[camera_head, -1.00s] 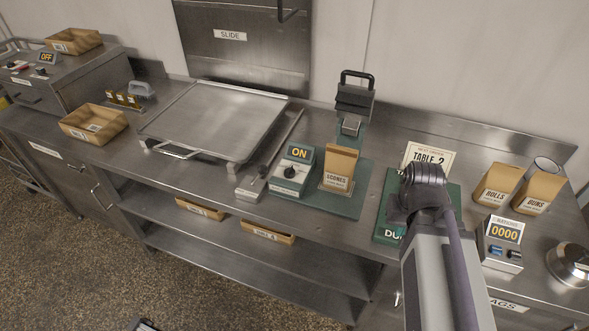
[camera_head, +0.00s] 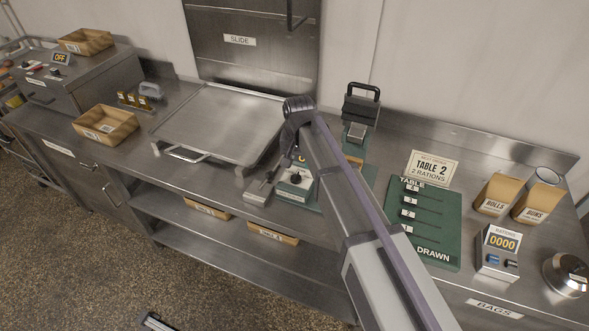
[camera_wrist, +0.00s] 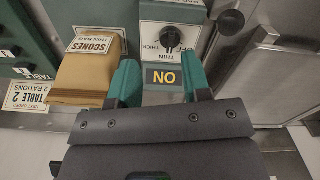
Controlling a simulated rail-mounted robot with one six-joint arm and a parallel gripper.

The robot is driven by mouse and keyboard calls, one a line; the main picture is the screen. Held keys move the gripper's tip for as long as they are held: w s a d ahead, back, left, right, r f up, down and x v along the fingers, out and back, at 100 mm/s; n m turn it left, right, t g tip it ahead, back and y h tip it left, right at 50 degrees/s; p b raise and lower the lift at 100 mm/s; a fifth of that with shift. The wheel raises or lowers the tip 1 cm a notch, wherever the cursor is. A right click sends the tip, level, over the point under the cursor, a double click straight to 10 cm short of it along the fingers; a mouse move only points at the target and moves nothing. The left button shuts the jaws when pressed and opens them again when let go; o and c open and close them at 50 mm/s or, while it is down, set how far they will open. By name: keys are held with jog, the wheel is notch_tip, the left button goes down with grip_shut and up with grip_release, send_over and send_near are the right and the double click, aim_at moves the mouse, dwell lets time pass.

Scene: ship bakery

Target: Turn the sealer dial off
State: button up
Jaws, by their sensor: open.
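The sealer's control box shows in the wrist view upside down, with a black dial (camera_wrist: 170,38) on a white face marked OFF, THIN and THICK. Its display (camera_wrist: 163,77) is lit ON. I cannot tell exactly which mark the dial points to. My gripper (camera_wrist: 160,82) is open and empty, its two green fingers on either side of the display and apart from the dial. In the head view the control box (camera_head: 296,181) is partly hidden behind my arm, and my fingertips cannot be made out.
A metal tray (camera_head: 225,118) lies to the box's left. The sealer's black-handled press (camera_head: 360,110) stands behind. A green table board (camera_head: 425,225), an order card (camera_head: 434,168) and bags are to the right.

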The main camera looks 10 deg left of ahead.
aim_at(295, 177)
jog(key=shift+o, duration=0.8)
jog(key=w+a+m, duration=0.2)
jog(key=w, duration=0.1)
jog(key=shift+w+a, duration=0.25)
jog(key=shift+a, duration=0.05)
jog(key=shift+o, duration=0.6)
jog(key=shift+s+d+m, duration=0.35)
jog(key=shift+m, duration=0.15)
jog(key=shift+s+d+b, duration=0.1)
jog(key=shift+d+b, duration=0.15)
jog(key=shift+b, duration=0.05)
notch_tip(295, 177, down, 11)
jog(key=b, duration=1.1)
jog(key=shift+a, duration=0.1)
jog(key=shift+r, duration=0.15)
jog(key=c, duration=0.9)
